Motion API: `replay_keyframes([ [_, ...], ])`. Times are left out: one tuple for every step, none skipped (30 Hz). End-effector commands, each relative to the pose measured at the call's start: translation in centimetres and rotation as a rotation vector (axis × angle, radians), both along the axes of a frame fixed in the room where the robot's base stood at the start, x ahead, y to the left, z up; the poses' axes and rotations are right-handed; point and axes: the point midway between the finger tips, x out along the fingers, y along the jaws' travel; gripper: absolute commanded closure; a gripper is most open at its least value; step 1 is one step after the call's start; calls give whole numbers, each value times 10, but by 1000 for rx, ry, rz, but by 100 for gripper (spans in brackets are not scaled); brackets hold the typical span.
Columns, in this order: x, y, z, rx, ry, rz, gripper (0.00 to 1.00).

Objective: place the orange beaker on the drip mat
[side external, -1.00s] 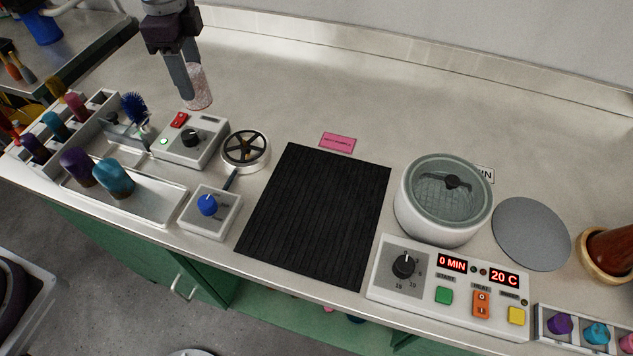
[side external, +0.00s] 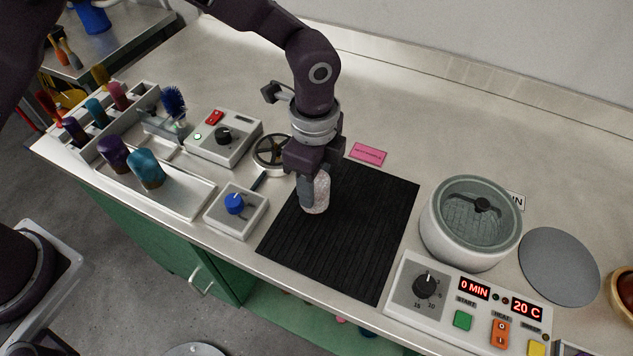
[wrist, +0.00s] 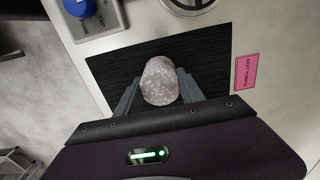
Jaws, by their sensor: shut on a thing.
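My gripper (side external: 310,190) points down over the upper left part of the black ribbed drip mat (side external: 345,250). It is shut on a pale, pinkish, speckled beaker (side external: 317,198), which looks upright; no clear orange shows on it. In the wrist view the beaker (wrist: 160,78) sits between the two grey fingers of my gripper (wrist: 158,88), with the dark mat (wrist: 212,65) behind it. I cannot tell whether the beaker's base touches the mat.
A pink label (side external: 368,154) lies behind the mat. A blue-knob box (side external: 236,209) and a round spoked device (side external: 272,150) stand to its left. A round grey-white pot (side external: 470,225) and a control panel (side external: 465,300) stand to its right. The mat's front is clear.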

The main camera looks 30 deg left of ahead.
Motion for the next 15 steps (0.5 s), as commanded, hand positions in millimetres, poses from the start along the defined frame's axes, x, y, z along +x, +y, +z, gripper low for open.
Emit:
replay_keyframes([
  [0, 0, -5, -1, 0, 0, 93],
  [0, 0, -6, -1, 0, 0, 93],
  [0, 0, -6, -1, -1, 0, 93],
  [0, 0, -5, -2, -1, 0, 93],
  [0, 0, -5, -2, -1, 0, 93],
  [0, 0, -5, -1, -1, 0, 93],
  [0, 0, -5, -1, -1, 0, 93],
  [0, 0, -6, -1, -1, 0, 93],
  [0, 0, -7, -1, -1, 0, 93],
  [0, 0, -8, -1, 0, 0, 93],
  [0, 0, -8, -1, -1, 0, 51],
  [0, 0, -8, -1, -1, 0, 43],
  [0, 0, -8, -1, -1, 0, 37],
  [0, 0, -7, -1, -1, 0, 33],
  [0, 0, -7, -1, -1, 0, 33],
])
